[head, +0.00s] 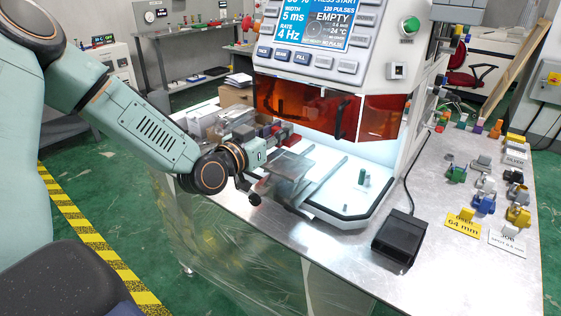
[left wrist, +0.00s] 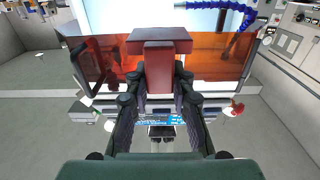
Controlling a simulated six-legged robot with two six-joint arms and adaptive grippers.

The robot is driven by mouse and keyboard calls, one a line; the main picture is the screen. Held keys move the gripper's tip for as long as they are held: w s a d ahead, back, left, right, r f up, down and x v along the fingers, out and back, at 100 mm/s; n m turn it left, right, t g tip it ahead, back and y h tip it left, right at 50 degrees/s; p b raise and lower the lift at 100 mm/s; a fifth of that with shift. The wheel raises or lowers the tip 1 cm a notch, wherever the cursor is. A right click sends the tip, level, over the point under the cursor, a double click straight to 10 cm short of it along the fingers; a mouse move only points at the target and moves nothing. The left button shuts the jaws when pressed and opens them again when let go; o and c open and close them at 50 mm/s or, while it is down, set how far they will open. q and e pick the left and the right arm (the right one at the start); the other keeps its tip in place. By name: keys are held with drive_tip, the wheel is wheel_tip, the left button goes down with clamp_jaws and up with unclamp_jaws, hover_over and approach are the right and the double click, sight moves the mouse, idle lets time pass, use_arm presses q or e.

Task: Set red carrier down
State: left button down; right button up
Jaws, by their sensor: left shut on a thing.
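My left gripper (left wrist: 159,78) is shut on the red carrier (left wrist: 158,68), which sits between its two dark fingers in the left wrist view. The carrier has a wider, darker red top part. In the head view my left arm reaches in from the left, and the gripper (head: 279,139) is in front of the machine's lower left side. The carrier is small there and partly hidden, so I cannot tell whether it touches anything below. My right gripper is not in view.
The machine (head: 318,75) has amber doors (head: 300,105) and a white base tray (head: 345,205) with a small green part (head: 362,177). A black box (head: 399,238) stands on the metal table in front. Several coloured fixtures and label cards crowd the right side.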

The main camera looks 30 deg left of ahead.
use_arm(q)
wheel_tip(320, 180, down, 2)
drive_tip(key=shift+w+f, duration=0.1)
wheel_tip(320, 180, down, 3)
drive_tip(key=shift+f+b, duration=0.2)
drive_tip(key=shift+b, duration=0.7)
drive_tip(key=shift+f, duration=0.4)
drive_tip(key=shift+f, duration=0.2)
drive_tip(key=c, duration=1.2)
unclamp_jaws()
drive_tip(key=shift+o, duration=0.3)
